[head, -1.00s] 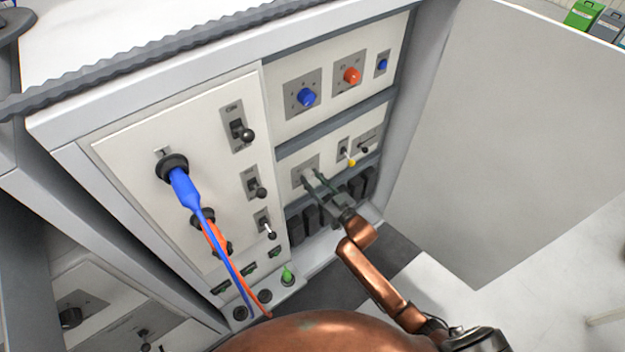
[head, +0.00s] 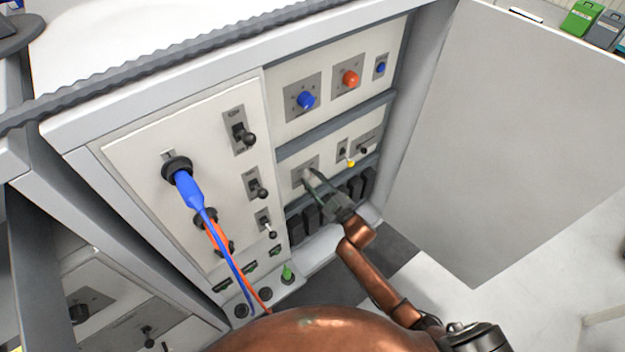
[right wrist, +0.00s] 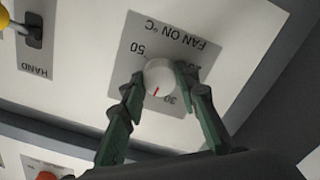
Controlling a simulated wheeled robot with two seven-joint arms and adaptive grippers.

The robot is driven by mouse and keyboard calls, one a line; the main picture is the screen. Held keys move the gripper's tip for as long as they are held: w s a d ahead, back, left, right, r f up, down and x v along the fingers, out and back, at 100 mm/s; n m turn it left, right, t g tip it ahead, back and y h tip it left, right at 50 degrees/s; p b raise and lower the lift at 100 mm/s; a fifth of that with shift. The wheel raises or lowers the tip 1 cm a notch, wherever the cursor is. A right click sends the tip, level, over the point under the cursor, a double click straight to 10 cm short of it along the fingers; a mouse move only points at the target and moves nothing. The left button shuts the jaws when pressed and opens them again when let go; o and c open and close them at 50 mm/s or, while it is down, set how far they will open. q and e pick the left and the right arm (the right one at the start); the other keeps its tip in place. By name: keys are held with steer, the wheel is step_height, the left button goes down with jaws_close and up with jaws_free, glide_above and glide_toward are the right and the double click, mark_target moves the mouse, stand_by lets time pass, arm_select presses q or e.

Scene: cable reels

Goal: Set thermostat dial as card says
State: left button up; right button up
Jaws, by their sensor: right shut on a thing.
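The thermostat dial (right wrist: 159,77) is a white round knob with a red pointer line on a grey plate marked "FAN ON °C". In the right wrist view, 50 and 30 are readable on the scale; another number is partly hidden by a finger. The red line points toward the bottom of that picture, slightly left of the 30. My right gripper (right wrist: 160,88) is shut on the dial, one finger on each side. In the head view the right gripper (head: 309,175) reaches the dial's plate (head: 299,164) in the lower panel. I see no card. My left gripper is not in view.
Above are blue (head: 306,100) and orange (head: 350,79) knobs. A yellow-tipped switch (head: 350,162) is right of the dial. Blue (head: 205,215) and orange cables hang at the left. An open cabinet door (head: 500,140) stands right of my arm.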

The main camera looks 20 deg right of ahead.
steer(key=shift+n, duration=0.5)
steer(key=o, duration=1.2)
steer(key=shift+c, duration=0.2)
steer(key=v, duration=1.2)
